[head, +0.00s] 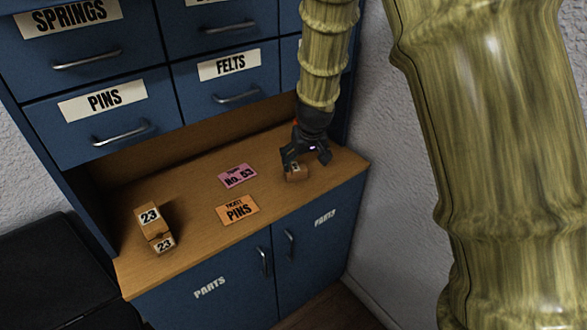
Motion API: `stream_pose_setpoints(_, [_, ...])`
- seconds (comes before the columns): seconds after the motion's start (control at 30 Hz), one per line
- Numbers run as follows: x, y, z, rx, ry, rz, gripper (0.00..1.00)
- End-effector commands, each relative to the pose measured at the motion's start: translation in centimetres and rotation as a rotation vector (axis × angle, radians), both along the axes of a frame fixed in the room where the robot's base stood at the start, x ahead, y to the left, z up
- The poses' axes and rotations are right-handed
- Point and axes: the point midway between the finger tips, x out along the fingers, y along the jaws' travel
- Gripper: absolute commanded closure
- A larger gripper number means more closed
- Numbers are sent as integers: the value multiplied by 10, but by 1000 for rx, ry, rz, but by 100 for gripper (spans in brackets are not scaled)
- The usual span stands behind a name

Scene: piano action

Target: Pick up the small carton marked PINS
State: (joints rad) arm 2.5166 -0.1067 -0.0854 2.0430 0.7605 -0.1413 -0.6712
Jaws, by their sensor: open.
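My gripper (306,160) points down at the right end of the wooden counter, its dark fingers open over a small brown carton (296,174). The fingers hide part of that carton, and its small pale label is too covered and small to read. I cannot tell whether the fingers touch it. Two brown cartons at the left of the counter, a taller one (147,215) and a smaller one (163,244) close in front of it, each show 23. An orange ticket (238,210) lying on the counter reads PINS. I see no carton that legibly reads PINS.
A pink ticket (238,176) reading No. 53 lies behind the orange one. Blue drawers, including one labelled PINS (101,116) and one labelled FELTS (226,81), overhang the back of the wooden counter (195,230). The counter's middle is otherwise clear. A white wall stands at the right.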

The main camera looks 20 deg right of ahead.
Motion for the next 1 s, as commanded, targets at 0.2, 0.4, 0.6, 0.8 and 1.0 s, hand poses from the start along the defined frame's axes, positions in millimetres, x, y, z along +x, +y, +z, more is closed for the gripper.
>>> stream_pose_setpoints(0.2, [12, 6, 11, 16, -17, 10, 12])
stream_pose_setpoints(0.4, [20, 7, -10, 16, -16, 9, 12])
stream_pose_setpoints(0.6, [28, 6, -28, 15, -17, 9, 12])
stream_pose_setpoints(0.8, [31, 3, -35, 14, -19, 5, 12])
stream_pose_setpoints(1.0, [38, 5, -45, 15, -18, 6, 12])
